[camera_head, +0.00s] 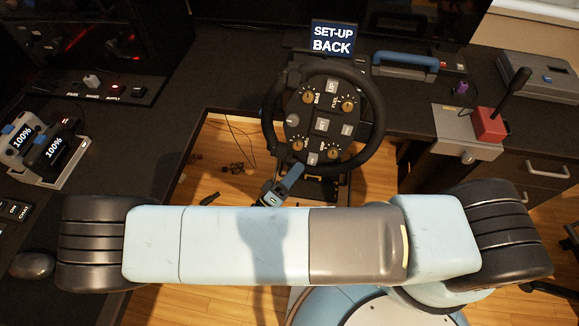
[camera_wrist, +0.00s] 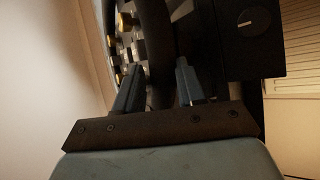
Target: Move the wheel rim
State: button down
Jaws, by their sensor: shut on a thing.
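The wheel rim (camera_head: 377,112) is a black racing wheel ring around a dark face with several knobs and white buttons. It stands on its mount at the middle of the desk in the head view. My gripper (camera_head: 284,183) is at the lower left of the rim. In the wrist view the dark rim (camera_wrist: 157,55) passes between the two blue-grey fingers of my gripper (camera_wrist: 155,88), and they are shut on it. My arm crosses below the wheel and hides part of the floor and mount.
A sign reading "SET-UP BACK" (camera_head: 333,38) stands behind the wheel. A red shifter base (camera_head: 489,124) with a black lever is to the right. A blue-handled case (camera_head: 405,62) lies behind right. Battery packs (camera_head: 45,148) sit at left. Cables lie on the wooden floor (camera_head: 222,165).

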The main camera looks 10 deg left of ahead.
jog(key=shift+s+d+f+n+t+y, duration=0.1)
jog(key=shift+d+f+n+t+y, duration=0.25)
jog(key=shift+d+n+t+y, duration=0.4)
jog(key=shift+s+d+f+n+t+y, duration=0.1)
jog(key=shift+d+f+n+t+y, duration=0.2)
jog(key=shift+n+y, duration=0.45)
jog(key=c, duration=1)
grip_release()
jog(key=shift+n, duration=0.3)
jog(key=shift+o, duration=1.1)
jog(key=shift+w+r+h, duration=0.1)
jog(key=shift+h, duration=0.2)
jog(key=v, duration=1.4)
jog(key=shift+d, duration=0.1)
